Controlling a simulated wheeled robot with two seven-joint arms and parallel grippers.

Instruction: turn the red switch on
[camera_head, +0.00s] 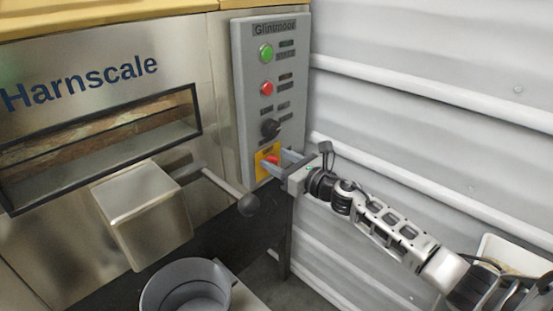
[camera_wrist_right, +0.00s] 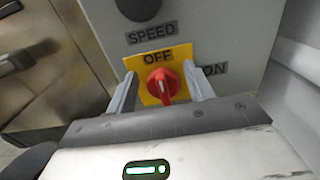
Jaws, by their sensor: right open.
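The red switch (camera_wrist_right: 163,85) is a rotary knob on a yellow plate (camera_wrist_right: 150,63) low on the grey control panel (camera_head: 244,108). In the right wrist view its white pointer line stands about upright, toward the OFF label (camera_wrist_right: 157,57); the ON label (camera_wrist_right: 214,69) is to the right. In the head view the switch (camera_head: 272,160) is partly hidden by my right gripper (camera_head: 276,163). My right gripper is open, with one finger on each side of the knob and visible gaps between. I cannot tell how deep the fingers reach. My left gripper is not in view.
Above the switch are a black speed knob (camera_head: 270,128), a red button (camera_head: 267,88) and a green button (camera_head: 265,53). A lever with a dark ball end (camera_head: 249,205) sticks out left of my gripper. A grey bucket (camera_head: 187,287) stands below the metal spout (camera_head: 145,210). A ribbed white wall (camera_head: 430,100) is on the right.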

